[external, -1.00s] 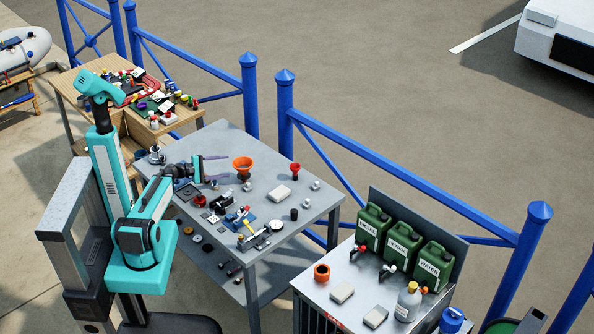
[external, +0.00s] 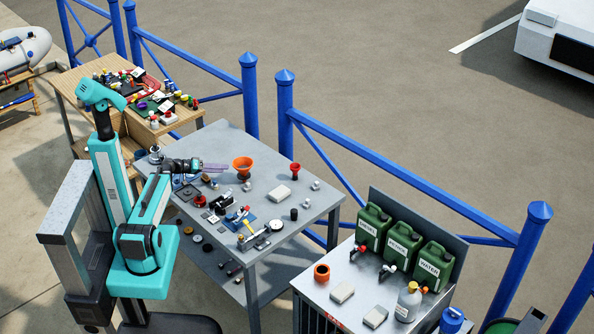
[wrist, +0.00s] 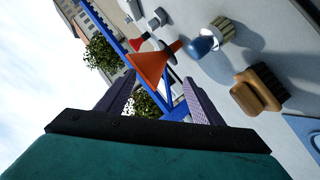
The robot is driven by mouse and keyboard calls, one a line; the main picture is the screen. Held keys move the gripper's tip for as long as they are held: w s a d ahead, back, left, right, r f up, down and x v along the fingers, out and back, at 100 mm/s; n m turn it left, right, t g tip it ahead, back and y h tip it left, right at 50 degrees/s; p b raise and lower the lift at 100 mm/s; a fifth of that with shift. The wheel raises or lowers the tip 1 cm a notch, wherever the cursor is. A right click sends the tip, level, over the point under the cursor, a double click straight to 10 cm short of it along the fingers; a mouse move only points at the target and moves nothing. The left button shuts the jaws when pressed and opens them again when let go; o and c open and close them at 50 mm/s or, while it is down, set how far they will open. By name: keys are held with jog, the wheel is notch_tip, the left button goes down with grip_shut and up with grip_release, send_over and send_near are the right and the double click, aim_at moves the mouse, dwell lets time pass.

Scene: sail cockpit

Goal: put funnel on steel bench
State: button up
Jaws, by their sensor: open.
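An orange funnel (external: 243,164) stands wide end up on the grey steel bench (external: 290,222), near its back edge. A smaller red funnel-like piece (external: 295,169) stands to its right. My gripper (external: 226,167) is open and empty just left of the orange funnel, pointing toward it, apart from it and above the bench top. In the wrist view the tilted orange funnel (wrist: 152,66) shows beyond and between my two open fingers (wrist: 160,95). The smaller red piece (wrist: 140,43) is behind it. The orange funnel's lower end is close to a blue-handled brush.
The blue-handled brush (wrist: 208,42) and a wooden brush (wrist: 260,90) lie near the funnel. A white block (external: 280,193) and small tools share the bench. A cabinet (external: 330,300) with green cans stands right; a cluttered wooden table (external: 90,82) stands left. Blue railing (external: 249,95) runs behind.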

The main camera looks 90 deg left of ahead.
jog(key=m, duration=0.3)
jog(key=m+b, duration=0.1)
jog(key=shift+s+d+f, duration=0.2)
jog(key=shift+s+f, duration=0.05)
jog(key=shift+s, duration=0.05)
jog(key=m, duration=0.4)
jog(key=s+m+g+h, duration=0.1)
jog(key=shift+d+f+m+b, duration=0.15)
jog(key=shift+d+m+b, duration=0.05)
jog(key=shift+m+b, duration=0.2)
jog(key=shift+w, duration=0.2)
jog(key=p, duration=0.2)
send_near(245, 175)
jog(key=w+a+f, duration=0.3)
jog(key=shift+w+a+f, duration=0.1)
jog(key=shift+f, duration=0.05)
jog(key=shift+w+f, duration=0.15)
jog(key=shift+w, duration=0.1)
jog(key=shift+p+x, duration=1.5)
jog(key=shift+x, duration=1.15)
